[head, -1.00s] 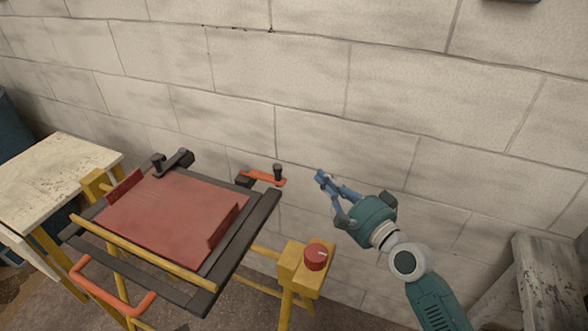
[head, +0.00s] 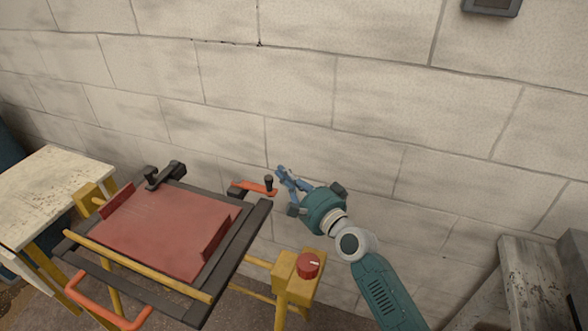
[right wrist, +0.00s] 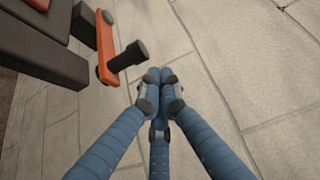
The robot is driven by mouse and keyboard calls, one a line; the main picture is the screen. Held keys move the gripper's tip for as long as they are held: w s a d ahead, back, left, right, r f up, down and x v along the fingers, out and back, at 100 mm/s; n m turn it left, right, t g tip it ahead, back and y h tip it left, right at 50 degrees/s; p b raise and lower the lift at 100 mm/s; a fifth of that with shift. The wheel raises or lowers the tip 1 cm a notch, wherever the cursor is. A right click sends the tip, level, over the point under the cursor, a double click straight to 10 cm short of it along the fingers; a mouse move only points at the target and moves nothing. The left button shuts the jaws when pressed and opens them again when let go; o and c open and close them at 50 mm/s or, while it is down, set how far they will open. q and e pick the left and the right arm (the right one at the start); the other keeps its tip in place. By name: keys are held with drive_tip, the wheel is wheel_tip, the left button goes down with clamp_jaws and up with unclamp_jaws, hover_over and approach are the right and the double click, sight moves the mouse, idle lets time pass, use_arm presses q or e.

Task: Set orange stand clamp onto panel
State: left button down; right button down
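The orange stand clamp (head: 250,187) is a flat orange arm with a black knob (head: 269,182) at its end. It sits at the frame's back right corner and points outward, away from the red panel (head: 160,228). The clamp also shows in the right wrist view (right wrist: 106,42), upper left of my fingers. The panel lies on the dark frame. My right gripper (head: 281,171) is just right of the knob in the head view, apart from it in the wrist view. Its blue fingers (right wrist: 159,74) meet at the tips with nothing between them. My left gripper is out of view.
A dark clamp (head: 165,175) sits at the frame's back left. A yellow block with a red dial (head: 308,265) stands at the right, and an orange handle (head: 105,308) at the front. A worn white table (head: 45,190) is left. A block wall (head: 300,80) stands behind.

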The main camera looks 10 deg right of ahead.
drive_tip(key=shift+s+a, duration=0.25)
drive_tip(key=shift+a, duration=0.05)
drive_tip(key=shift+f, duration=0.1)
drive_tip(key=shift+s+a+p, duration=0.45)
drive_tip(key=shift+s+p, duration=0.1)
drive_tip(key=shift+s, duration=0.25)
drive_tip(key=v, duration=1.2)
